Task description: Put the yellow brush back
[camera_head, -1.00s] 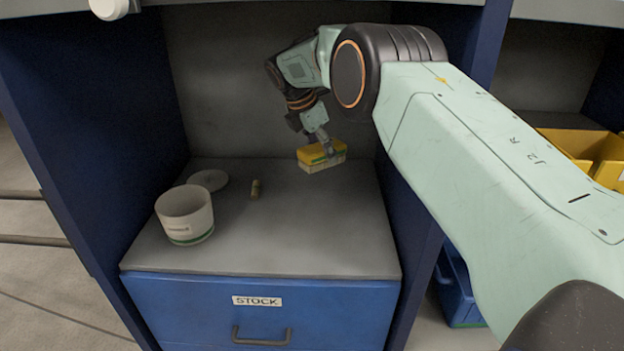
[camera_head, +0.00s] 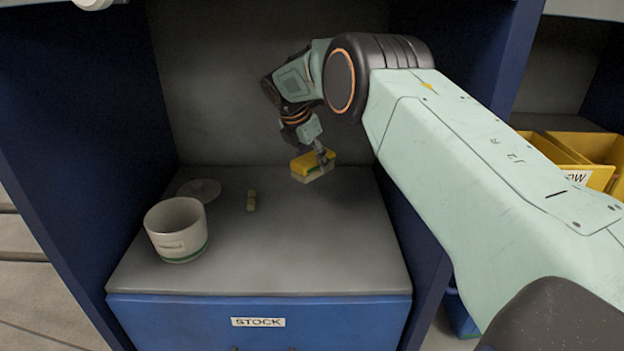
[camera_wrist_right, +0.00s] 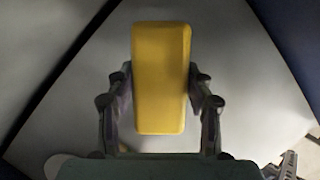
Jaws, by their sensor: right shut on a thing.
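In the right wrist view the yellow block (camera_wrist_right: 160,80) sits between the two fingers of the right gripper (camera_wrist_right: 160,105). My left gripper is not in view.
A white pot with a green band (camera_head: 177,229) stands open at the left, with a round lid (camera_head: 199,190) behind it. Below is a blue STOCK drawer (camera_head: 260,322). Dark blue walls flank the bay. Yellow bins (camera_head: 600,150) are at the right.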

